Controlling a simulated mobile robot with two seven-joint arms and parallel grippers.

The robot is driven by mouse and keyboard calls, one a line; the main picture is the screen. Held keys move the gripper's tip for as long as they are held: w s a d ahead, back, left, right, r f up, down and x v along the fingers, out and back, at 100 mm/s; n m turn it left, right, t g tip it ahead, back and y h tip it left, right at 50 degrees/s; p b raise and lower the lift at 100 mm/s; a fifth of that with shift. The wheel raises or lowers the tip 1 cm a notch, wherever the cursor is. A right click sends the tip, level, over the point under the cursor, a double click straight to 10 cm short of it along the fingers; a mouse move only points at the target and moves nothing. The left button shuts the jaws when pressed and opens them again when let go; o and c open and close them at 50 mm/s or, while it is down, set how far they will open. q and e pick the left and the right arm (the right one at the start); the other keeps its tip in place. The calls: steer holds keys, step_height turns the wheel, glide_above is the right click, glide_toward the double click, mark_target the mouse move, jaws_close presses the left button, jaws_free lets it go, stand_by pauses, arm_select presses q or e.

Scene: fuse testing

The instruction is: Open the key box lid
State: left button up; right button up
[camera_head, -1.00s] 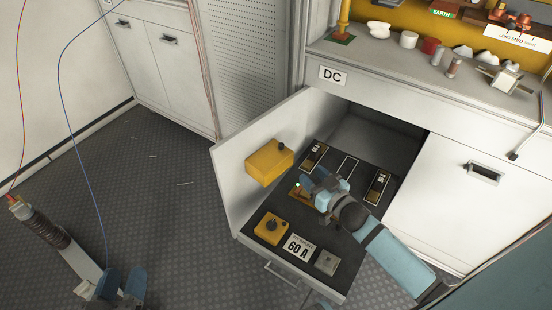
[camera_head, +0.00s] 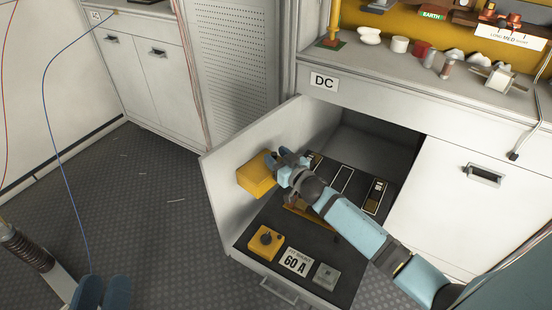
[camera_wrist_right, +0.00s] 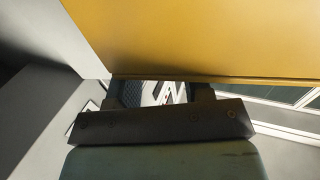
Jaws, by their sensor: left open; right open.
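The yellow key box (camera_head: 256,176) is fixed to the inner face of the open white cabinet door, and its lid looks closed. In the right wrist view the box's yellow face (camera_wrist_right: 200,35) fills the top, close above the gripper. My right gripper (camera_head: 278,157) is open at the box's right side and top edge; I cannot tell whether it touches. The fingers hide the box's knob and right edge. In the right wrist view my right gripper (camera_wrist_right: 160,92) shows as a dark bar with a gap. My left gripper (camera_head: 103,290) is open and low at the left, away from the box.
The pulled-out drawer (camera_head: 245,249) below the box holds a yellow knob unit (camera_head: 265,243), a 60 A label (camera_head: 294,262) and a grey block (camera_head: 326,276). The cabinet door (camera_head: 222,185) stands open left of it. The counter above carries several small objects.

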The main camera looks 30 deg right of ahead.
steer(key=shift+w, duration=0.3)
jaws_close()
steer(key=shift+r, duration=0.1)
